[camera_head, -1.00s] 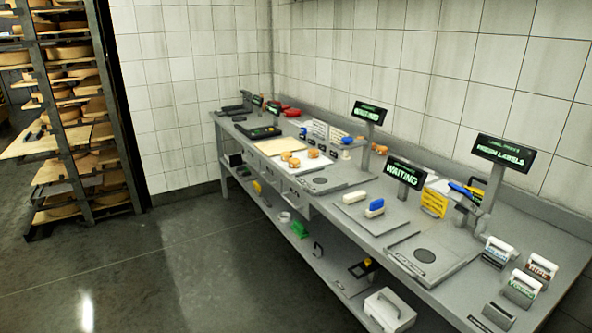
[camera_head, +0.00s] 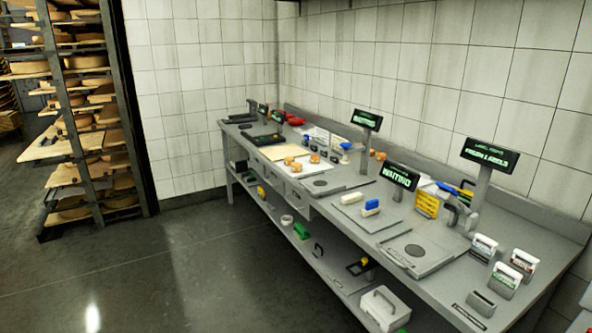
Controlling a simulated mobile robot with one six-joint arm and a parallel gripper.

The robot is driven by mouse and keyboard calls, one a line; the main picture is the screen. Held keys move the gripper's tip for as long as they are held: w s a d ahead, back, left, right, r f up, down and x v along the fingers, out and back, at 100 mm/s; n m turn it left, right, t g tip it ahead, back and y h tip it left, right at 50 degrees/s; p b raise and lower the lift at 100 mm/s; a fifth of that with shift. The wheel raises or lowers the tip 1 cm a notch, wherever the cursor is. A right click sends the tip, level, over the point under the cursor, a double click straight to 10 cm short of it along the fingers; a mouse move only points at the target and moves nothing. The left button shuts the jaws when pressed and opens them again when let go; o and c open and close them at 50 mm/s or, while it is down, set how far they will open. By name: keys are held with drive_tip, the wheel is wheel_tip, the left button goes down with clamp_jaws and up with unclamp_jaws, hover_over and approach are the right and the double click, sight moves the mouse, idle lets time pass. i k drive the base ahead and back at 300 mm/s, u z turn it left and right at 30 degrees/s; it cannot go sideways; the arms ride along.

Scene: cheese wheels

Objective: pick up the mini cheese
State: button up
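Several small orange-tan blocks that look like mini cheeses sit on and near a white board (camera_head: 318,170) in the middle of the long grey workbench (camera_head: 345,189). Two mini cheeses (camera_head: 292,164) are close together at the board's left. Another mini cheese (camera_head: 314,158) is to their right. Small orange pieces (camera_head: 377,154) also show farther right, behind the board; they are too small to make out.
Grey scales with lit signs, a "waiting" sign (camera_head: 400,177) among them, stand on the bench. Blue and white blocks (camera_head: 371,207) lie on a plate. A white case (camera_head: 385,308) sits on the lower shelf. A cheese rack (camera_head: 92,120) stands left; the floor (camera_head: 190,270) between is clear.

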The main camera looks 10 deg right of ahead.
sight(295, 166)
drive_tip(key=u, duration=0.65)
drive_tip(key=i, duration=0.95)
drive_tip(key=u, duration=0.8)
drive_tip(key=i, duration=1.75)
drive_tip(key=z, duration=0.9)
drive_tip(key=i, duration=1)
drive_tip(key=z, duration=0.6)
